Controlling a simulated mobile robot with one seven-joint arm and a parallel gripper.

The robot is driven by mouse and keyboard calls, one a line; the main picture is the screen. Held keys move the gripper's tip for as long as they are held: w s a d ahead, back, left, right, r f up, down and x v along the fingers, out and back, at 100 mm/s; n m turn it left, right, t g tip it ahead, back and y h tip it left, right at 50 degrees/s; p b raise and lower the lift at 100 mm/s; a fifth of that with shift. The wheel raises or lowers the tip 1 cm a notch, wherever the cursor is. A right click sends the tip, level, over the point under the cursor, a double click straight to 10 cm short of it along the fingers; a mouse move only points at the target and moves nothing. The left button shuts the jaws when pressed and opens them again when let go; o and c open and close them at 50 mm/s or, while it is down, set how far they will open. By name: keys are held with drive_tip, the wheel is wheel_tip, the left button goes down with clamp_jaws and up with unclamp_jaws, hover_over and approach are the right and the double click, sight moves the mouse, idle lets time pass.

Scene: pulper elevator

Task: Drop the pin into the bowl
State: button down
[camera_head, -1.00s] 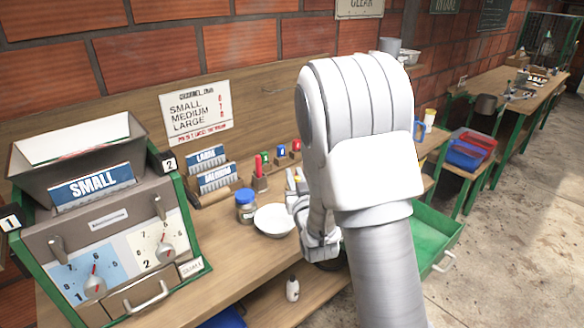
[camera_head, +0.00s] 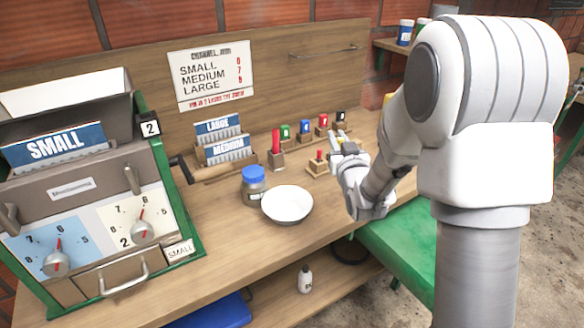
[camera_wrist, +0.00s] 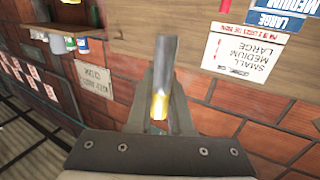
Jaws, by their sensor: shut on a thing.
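My gripper (camera_head: 340,150) is behind and to the right of the white bowl (camera_head: 287,204), above the wooden bench, apart from the bowl. In the wrist view my gripper (camera_wrist: 160,105) is shut on the pin (camera_wrist: 161,80), a grey metal rod with a yellow part low between the fingers. The pin points away from the palm. In the head view the pin is too small to make out clearly. The bowl is round and shallow, stands upright on the bench and looks empty. It does not show in the wrist view.
A blue-lidded jar (camera_head: 254,186) stands close to the bowl's left. Small coloured blocks (camera_head: 304,130) stand behind it. The grey machine (camera_head: 85,200) fills the left. Bare bench lies in front of the bowl.

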drive_tip(key=a+f+n+g+y+b, duration=0.1)
drive_tip(key=a+f+n+y+b, duration=0.3)
drive_tip(key=a+b, duration=0.85)
wheel_tip(320, 180, down, 6)
drive_tip(key=b, duration=0.4)
drive_tip(key=shift+d+m+y, duration=0.4)
drive_tip(key=shift+d, duration=0.05)
drive_tip(key=c, duration=0.7)
unclamp_jaws()
drive_tip(key=shift+c, duration=0.2)
